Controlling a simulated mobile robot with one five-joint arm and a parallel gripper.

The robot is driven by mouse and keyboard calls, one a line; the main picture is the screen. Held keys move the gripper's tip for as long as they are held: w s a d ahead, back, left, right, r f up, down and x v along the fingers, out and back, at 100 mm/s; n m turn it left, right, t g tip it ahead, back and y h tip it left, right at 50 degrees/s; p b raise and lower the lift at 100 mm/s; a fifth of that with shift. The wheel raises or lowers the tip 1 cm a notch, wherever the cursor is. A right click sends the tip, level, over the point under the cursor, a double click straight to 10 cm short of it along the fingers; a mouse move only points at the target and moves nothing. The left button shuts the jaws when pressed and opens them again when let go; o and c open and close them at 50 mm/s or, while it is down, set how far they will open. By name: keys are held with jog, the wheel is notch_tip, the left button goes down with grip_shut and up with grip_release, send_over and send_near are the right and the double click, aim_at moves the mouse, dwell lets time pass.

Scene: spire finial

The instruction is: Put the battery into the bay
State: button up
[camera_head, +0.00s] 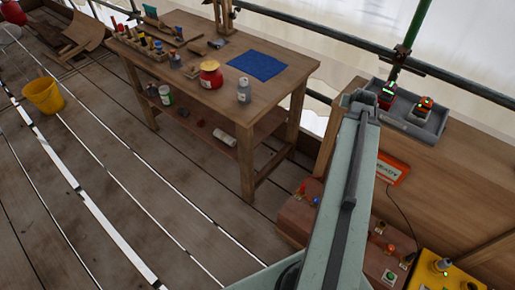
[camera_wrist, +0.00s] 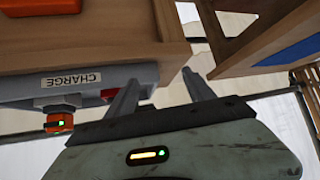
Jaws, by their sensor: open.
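Two battery-like blocks with lit tops stand in a grey tray (camera_head: 437,134) on the wooden bench at right. The left block (camera_head: 386,92) shows a green light. The right block (camera_head: 424,106) is orange on top, with a green light. In the wrist view the tray's front reads CHARGE upside down (camera_wrist: 72,80), and an orange-topped block (camera_wrist: 60,122) hangs below it in the picture. My gripper (camera_wrist: 160,79) is open, with nothing between its fingers; the left finger overlaps the tray's edge in the picture. Which thing is the bay I cannot tell.
A red-brown box with knobs (camera_head: 310,205) and a yellow box (camera_head: 450,272) are lower right. A worktable (camera_head: 180,82) with bottles and a blue cloth (camera_head: 257,65) stands behind. A green pole (camera_head: 412,30) rises behind the tray.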

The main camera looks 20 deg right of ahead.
jog(key=w+a+f+n+g+y, duration=0.1)
jog(key=w+a+f+n+y, duration=0.15)
jog(key=a, duration=0.75)
jog(key=w+a+f+n+g+y, duration=0.15)
jog(key=w+a, duration=0.25)
jog(key=a, duration=0.6)
jog(key=w+a+f+n+y, duration=0.1)
jog(key=w+a+f+y, duration=0.15)
jog(key=a, duration=0.75)
jog(key=s+a+n+g, duration=0.2)
jog(key=a, duration=0.8)
jog(key=s+a+f+n+g, duration=0.1)
jog(key=s+a+n+g, duration=0.1)
jog(key=a, duration=0.9)
jog(key=shift+s+a+f, duration=0.15)
jog(key=shift+s+f, duration=0.05)
jog(key=shift+s, duration=0.45)
notch_tip(320, 180, up, 3)
jog(key=p, duration=0.3)
jog(key=shift+r, duration=0.2)
jog(key=c, duration=0.5)
jog(key=shift+c, duration=0.3)
